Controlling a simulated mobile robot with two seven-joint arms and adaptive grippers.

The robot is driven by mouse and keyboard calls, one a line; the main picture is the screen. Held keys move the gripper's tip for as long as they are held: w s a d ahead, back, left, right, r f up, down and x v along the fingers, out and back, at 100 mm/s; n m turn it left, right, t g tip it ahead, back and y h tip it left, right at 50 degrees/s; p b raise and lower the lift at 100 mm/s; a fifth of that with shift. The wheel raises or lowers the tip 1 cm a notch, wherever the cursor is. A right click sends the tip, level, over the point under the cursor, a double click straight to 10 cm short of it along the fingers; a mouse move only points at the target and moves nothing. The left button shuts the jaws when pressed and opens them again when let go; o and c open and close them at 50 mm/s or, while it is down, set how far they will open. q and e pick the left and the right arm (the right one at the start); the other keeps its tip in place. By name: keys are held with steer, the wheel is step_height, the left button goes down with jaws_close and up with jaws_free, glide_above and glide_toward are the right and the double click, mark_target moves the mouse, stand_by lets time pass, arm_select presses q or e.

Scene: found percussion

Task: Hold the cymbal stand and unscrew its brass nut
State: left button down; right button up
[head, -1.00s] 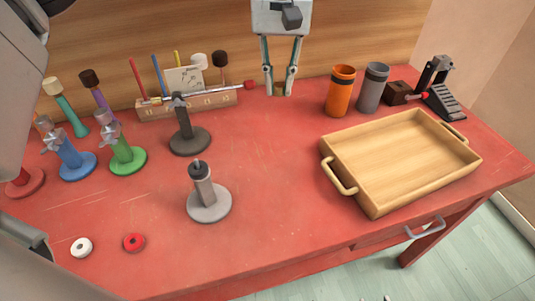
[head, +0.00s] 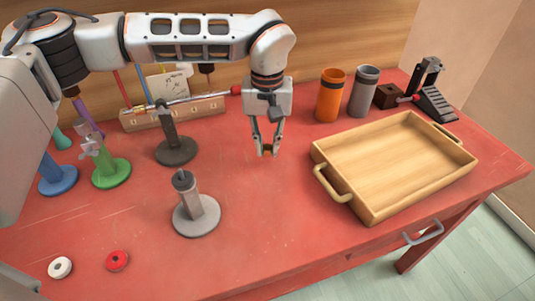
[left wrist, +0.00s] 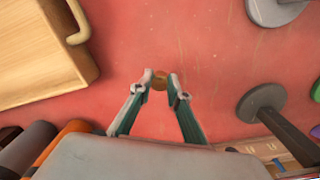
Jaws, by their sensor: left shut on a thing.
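My left gripper (head: 267,151) is shut on a small round brass-coloured piece, which looks like the brass nut (left wrist: 160,79). It holds the piece between its fingertips, over the red table and apart from every stand. A grey stand (head: 197,217), which looks like the cymbal stand, is upright left of and nearer than the gripper. It has a round base, a thick post and a dark top with no nut visible on it. Its base shows at the top of the left wrist view (left wrist: 268,14). My right gripper is not in view.
A wooden tray (head: 355,207) lies at right, with orange (head: 329,98) and grey (head: 363,95) cups behind it. A dark stand (head: 176,150) with a rod, green (head: 111,174) and blue (head: 58,181) stands are at left. White (head: 60,267) and red (head: 117,261) discs lie in front.

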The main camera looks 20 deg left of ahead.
mark_target(267, 147)
arm_select(q)
step_height(267, 147, down, 4)
steer(key=shift+r, duration=0.35)
steer(key=c, duration=1.9)
jaws_free()
step_height(267, 147, up, 11)
steer(key=shift+r+p, duration=0.1)
steer(key=shift+p, duration=0.55)
steer(key=shift+r, duration=0.4)
